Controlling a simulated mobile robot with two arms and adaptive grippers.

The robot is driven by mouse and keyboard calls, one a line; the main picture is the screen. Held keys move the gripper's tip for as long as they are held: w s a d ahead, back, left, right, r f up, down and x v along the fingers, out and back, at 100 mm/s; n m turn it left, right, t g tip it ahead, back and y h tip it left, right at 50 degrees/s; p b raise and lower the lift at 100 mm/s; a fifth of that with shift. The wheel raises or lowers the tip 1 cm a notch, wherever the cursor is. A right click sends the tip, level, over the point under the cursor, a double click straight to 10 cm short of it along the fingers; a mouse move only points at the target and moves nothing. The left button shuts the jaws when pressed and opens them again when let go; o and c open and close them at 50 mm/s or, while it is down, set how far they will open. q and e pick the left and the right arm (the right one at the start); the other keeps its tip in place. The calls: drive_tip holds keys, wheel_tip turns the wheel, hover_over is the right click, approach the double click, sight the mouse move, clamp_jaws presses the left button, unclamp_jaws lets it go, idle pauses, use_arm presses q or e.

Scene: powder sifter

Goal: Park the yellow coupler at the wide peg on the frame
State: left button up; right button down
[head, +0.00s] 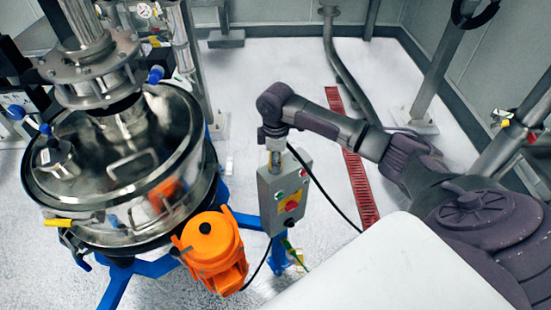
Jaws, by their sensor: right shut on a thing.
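My right gripper (273,143) points down just above the grey control box. It is shut on a small yellowish piece, mostly hidden by the fingers and the box; I cannot tell for sure that it is the yellow coupler. Small yellow, red and green parts (514,131) sit on the metal frame (493,155) at the right edge, too small to identify. I cannot make out the wide peg. My left gripper is not in view.
The grey control box (285,192) with coloured buttons stands under my right gripper, with a black cable looping from it. The steel sifter (120,165) and its orange motor (212,250) fill the left. A red floor grating (352,165) runs behind my arm. A white surface (395,270) lies in front.

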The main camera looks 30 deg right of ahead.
drive_tip(key=shift+f, duration=0.15)
drive_tip(key=c, duration=0.6)
unclamp_jaws()
wheel_tip(320, 180, up, 12)
drive_tip(key=shift+r, duration=0.1)
